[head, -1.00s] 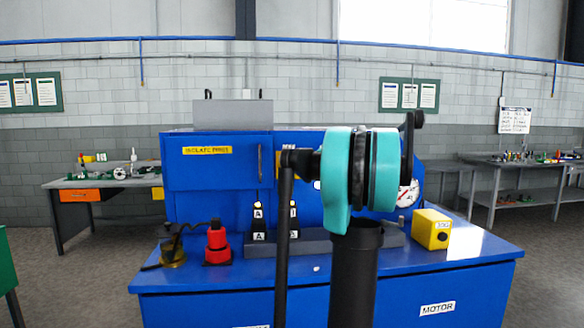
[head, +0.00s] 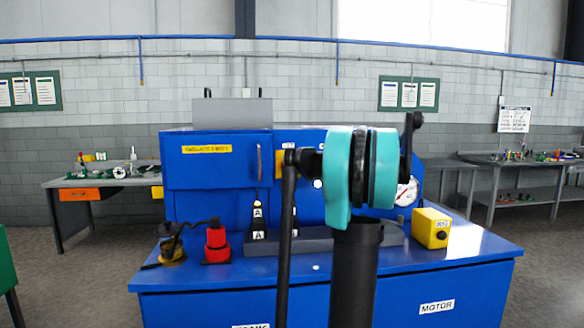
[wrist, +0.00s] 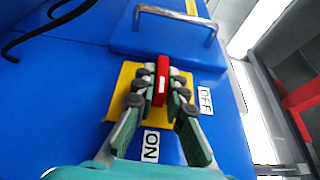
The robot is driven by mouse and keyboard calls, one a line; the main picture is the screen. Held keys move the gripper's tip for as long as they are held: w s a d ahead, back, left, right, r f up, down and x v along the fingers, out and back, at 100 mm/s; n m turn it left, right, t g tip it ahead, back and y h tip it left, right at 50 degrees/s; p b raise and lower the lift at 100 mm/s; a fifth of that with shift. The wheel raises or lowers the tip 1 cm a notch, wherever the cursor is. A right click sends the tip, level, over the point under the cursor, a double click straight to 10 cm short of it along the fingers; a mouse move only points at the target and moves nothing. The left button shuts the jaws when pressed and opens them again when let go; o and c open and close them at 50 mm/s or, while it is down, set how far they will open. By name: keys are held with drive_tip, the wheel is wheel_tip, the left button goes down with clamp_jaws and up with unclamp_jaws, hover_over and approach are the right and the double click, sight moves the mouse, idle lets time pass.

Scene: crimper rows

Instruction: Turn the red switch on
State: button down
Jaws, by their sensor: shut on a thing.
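The red switch (wrist: 162,80) is a short red lever on a yellow plate (wrist: 125,85), in the wrist view. An OFF label (wrist: 206,100) lies to the right of the plate and an ON label (wrist: 151,145) lies below it. My gripper (wrist: 161,92) is shut on the red lever, one green-and-grey finger on each side. The fingers cover part of the plate and the lever's base. In the head view my arm hides the switch and the gripper; a bit of yellow (head: 281,164) shows beside the arm on the blue cabinet front.
A metal handle (wrist: 178,20) stands out near the plate's far side. On the blue bench (head: 330,268) are a red-and-black device (head: 216,243), a brass-based device with a cable (head: 172,245), a yellow box (head: 432,228) and a round gauge (head: 407,192).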

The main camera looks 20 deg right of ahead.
drive_tip(key=c, duration=1.6)
unclamp_jaws()
drive_tip(key=shift+o, duration=0.2)
drive_tip(key=v, duration=1.2)
